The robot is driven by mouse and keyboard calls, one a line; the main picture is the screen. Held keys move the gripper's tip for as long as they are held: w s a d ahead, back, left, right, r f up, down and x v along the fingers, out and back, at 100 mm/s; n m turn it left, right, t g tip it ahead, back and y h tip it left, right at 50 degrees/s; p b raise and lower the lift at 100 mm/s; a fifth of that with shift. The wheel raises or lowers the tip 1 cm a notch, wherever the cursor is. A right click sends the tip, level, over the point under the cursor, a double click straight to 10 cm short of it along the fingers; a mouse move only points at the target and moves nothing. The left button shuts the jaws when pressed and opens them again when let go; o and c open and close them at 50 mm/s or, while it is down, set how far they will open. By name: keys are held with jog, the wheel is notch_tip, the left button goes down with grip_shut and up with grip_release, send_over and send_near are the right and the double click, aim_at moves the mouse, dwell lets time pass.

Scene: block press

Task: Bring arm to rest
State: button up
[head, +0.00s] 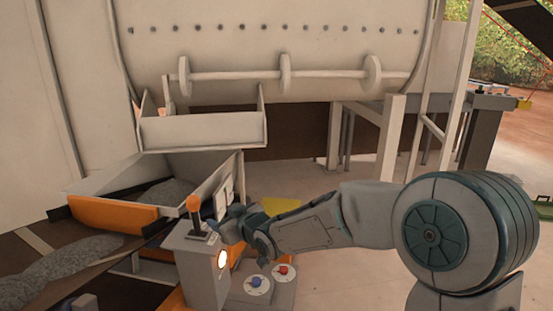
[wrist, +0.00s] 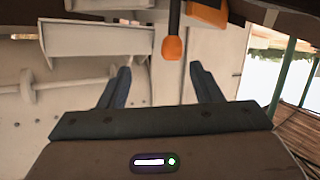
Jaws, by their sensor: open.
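My arm reaches in from the right in the head view, and my gripper (head: 235,225) is at its left end, beside the grey control box. In the wrist view my gripper (wrist: 160,80) shows two dark fingers spread apart with nothing held between them. An orange-tipped lever (head: 195,205) stands upright on top of the control box (head: 195,258). The lever's orange knob (wrist: 173,48) also shows in the wrist view, beyond the gap between the fingers. A lit round button (head: 222,257) glows on the box's side.
A blue button (head: 256,282) and a red button (head: 283,270) sit on a low panel below my gripper. A hopper with an orange edge (head: 112,214) and a belt with grey gravel (head: 65,268) are at left. A large pale drum (head: 270,45) fills the back. Open floor lies right.

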jog(key=s+d+r+m+g+h+p, duration=0.1)
jog(key=s+d+m+h+p, duration=0.25)
jog(key=d, duration=0.55)
jog(key=s+d+r+m+g+h+p, duration=0.15)
jog(key=s+d+h, duration=0.25)
jog(key=s+d, duration=0.45)
jog(key=s+d+r+m+g+h+p, duration=0.1)
jog(key=s+d+m+g+h, duration=0.2)
jog(key=d, duration=0.8)
jog(key=s+d+m+g+p, duration=0.2)
jog(key=s+d, duration=0.2)
jog(key=s, duration=0.8)
jog(key=shift+s+d+r+m, duration=0.15)
jog(key=shift+s+r+m, duration=0.25)
jog(key=shift+r, duration=0.05)
